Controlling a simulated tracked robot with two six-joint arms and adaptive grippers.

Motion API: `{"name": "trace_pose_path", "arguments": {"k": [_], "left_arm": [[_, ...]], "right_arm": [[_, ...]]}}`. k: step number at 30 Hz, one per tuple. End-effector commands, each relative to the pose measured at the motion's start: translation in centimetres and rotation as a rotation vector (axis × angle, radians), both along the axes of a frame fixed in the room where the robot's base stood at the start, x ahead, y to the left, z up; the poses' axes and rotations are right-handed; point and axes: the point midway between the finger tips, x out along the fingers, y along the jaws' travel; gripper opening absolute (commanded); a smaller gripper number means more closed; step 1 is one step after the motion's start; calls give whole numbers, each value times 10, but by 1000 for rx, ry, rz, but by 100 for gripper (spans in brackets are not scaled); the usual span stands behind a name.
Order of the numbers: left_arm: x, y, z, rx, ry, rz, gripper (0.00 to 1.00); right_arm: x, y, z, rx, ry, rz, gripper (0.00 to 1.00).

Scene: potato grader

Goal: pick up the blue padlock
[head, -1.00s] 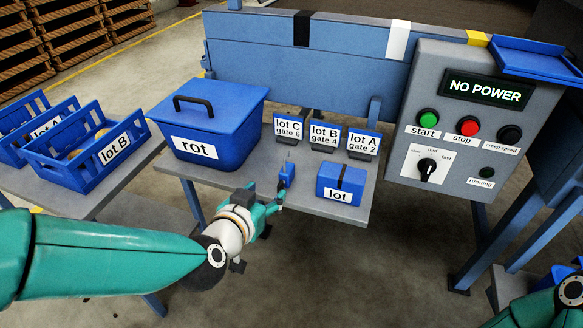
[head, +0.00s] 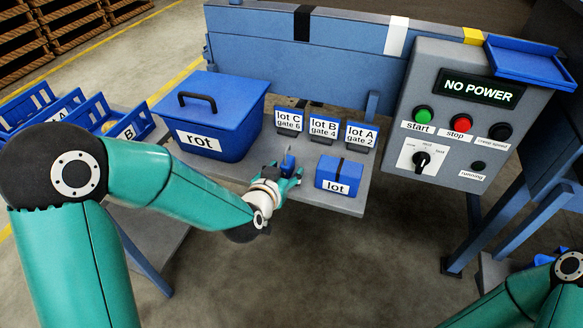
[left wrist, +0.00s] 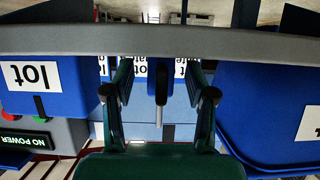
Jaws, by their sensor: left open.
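The blue padlock (head: 288,163) stands on the grey shelf (head: 345,204) between the rot bin and the lot box. My left gripper (head: 287,176) is open at the padlock, reaching in from the front of the shelf. In the left wrist view, which is upside down, the padlock (left wrist: 161,84) with its grey shackle shows between the two open fingers (left wrist: 160,95), apart from both. The shelf edge (left wrist: 160,42) crosses that view and hides part of the scene. My right gripper is out of view; only part of my right arm shows at lower right.
The lidded rot bin (head: 222,115) stands left of the padlock, and the blue lot box (head: 340,172) right of it. Lot C, B and A signs (head: 324,128) stand behind. A control panel (head: 455,115) reading NO POWER is at right. Crates (head: 95,112) sit at left.

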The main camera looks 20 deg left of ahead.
Motion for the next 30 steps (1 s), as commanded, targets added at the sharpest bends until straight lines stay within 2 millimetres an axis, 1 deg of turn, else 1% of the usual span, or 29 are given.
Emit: {"name": "trace_pose_path", "arguments": {"k": [1, 3, 10, 20, 21, 30], "left_arm": [[5, 0, -3, 0, 0, 1, 56], [8, 0, -4, -1, 0, 0, 56], [10, 0, -4, -1, 0, 0, 56], [9, 0, -4, -1, 0, 0, 1], [9, 0, -4, -1, 0, 0, 0], [10, 0, -2, -1, -2, 0, 0]], "right_arm": [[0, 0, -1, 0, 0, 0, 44], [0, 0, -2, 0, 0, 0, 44], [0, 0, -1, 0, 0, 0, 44], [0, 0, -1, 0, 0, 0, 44], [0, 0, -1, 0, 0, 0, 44], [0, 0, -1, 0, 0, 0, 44]]}}
